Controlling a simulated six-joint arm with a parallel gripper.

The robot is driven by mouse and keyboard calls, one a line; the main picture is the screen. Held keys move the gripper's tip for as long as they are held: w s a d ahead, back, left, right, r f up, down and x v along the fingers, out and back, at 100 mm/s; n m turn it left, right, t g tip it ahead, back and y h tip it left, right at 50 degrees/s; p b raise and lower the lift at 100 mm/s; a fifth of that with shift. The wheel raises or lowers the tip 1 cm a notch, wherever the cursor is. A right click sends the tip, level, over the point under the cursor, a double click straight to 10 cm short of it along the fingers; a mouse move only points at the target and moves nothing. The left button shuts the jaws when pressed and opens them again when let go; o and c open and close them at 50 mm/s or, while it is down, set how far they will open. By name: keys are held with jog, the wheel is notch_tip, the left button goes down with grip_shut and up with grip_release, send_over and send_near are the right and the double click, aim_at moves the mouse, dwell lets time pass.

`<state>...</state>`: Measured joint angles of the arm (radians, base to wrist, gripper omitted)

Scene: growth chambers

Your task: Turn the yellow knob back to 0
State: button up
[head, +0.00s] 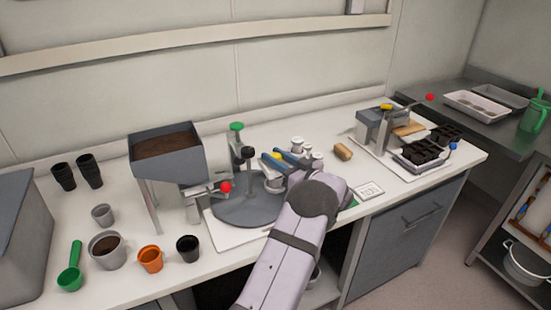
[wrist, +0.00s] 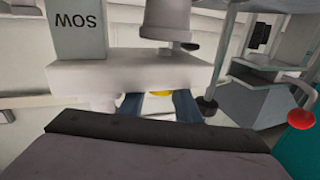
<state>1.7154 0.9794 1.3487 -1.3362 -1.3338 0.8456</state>
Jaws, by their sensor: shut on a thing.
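The yellow knob (wrist: 160,94) shows as a small patch under a pale box-shaped housing (wrist: 130,75) in the wrist view. My gripper (wrist: 159,104) has its two blue fingers on either side of the knob, shut on it. In the head view the blue fingers of my gripper (head: 284,160) reach the device on the dark round turntable (head: 240,212), beside a yellow spot (head: 277,155). My wrist hides part of the device there. The knob's scale and pointer cannot be read in either view.
Pots and cups stand at the left. A second device with a yellow top (head: 386,106) stands at the right. A brown block (head: 343,151) and a white card (head: 369,191) lie between.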

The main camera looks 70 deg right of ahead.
jog(key=shift+r+n+t+y+b, duration=0.1)
jog(key=shift+n+t+y+b, duration=0.5)
jog(key=shift+n+y, duration=0.7)
jog(key=shift+y, duration=0.3)
jog(key=o, duration=1.1)
jog(key=shift+c, duration=0.2)
jog(key=shift+a+r, duration=0.1)
jog(key=shift+m+h+p, duration=0.45)
jog(key=shift+m+h, duration=0.25)
